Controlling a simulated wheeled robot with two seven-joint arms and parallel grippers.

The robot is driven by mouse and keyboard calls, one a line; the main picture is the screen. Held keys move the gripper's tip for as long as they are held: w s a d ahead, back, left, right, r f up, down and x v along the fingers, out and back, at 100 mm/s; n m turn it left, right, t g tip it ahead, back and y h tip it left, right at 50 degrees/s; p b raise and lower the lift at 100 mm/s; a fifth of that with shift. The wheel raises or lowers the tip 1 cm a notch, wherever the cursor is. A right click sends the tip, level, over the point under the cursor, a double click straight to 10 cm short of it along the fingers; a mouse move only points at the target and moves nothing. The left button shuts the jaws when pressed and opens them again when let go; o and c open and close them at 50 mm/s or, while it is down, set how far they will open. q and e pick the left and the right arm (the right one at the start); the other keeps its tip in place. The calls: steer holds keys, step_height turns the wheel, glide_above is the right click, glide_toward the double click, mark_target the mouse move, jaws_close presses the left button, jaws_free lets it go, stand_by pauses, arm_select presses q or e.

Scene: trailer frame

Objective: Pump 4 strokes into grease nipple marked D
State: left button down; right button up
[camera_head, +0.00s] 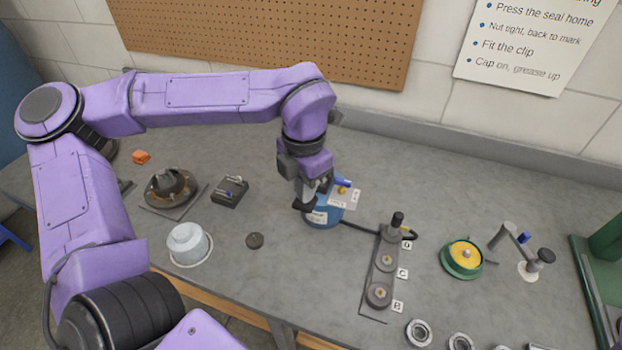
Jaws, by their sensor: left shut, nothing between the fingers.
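My left gripper (310,200) is shut and empty. It points down at the blue grease pump (322,217), in front of its left side and partly hiding it. Whether it touches the pump is unclear. A blue handle (343,183) shows just right of the fingers, over a pale plate with small print. A black hose (360,226) runs from the pump to the grey nipple bar (375,300). The bar has tags D (407,245), C (402,273) and B (397,306). A dark upright coupler (397,222) stands at the D end. My right gripper is out of view.
A green-and-yellow round part (461,258) and a grey part with a blue tip (507,238) lie right. Rings lie at the front edge. A pegboard (270,35) is behind.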

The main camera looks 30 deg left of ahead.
mark_target(304, 208)
arm_select(q)
steer(key=shift+s+f+b, duration=0.15)
steer(key=shift+f+b, duration=0.25)
steer(key=shift+f, duration=0.65)
steer(key=shift+s+f+b, duration=0.1)
steer(key=shift+f+b, duration=0.6)
steer(key=shift+f, duration=0.4)
steer(key=shift+f+b, duration=0.3)
steer(key=shift+f, duration=0.2)
steer(key=r+p, duration=0.3)
steer(key=p, duration=0.1)
steer(key=w+r+p, duration=0.1)
steer(key=r+p, duration=0.2)
steer(key=r, duration=0.1)
steer(key=shift+w+a+r+p, duration=0.1)
steer(key=shift+w+r+p, duration=0.1)
steer(key=shift+p, duration=0.15)
steer(key=shift+f, duration=0.2)
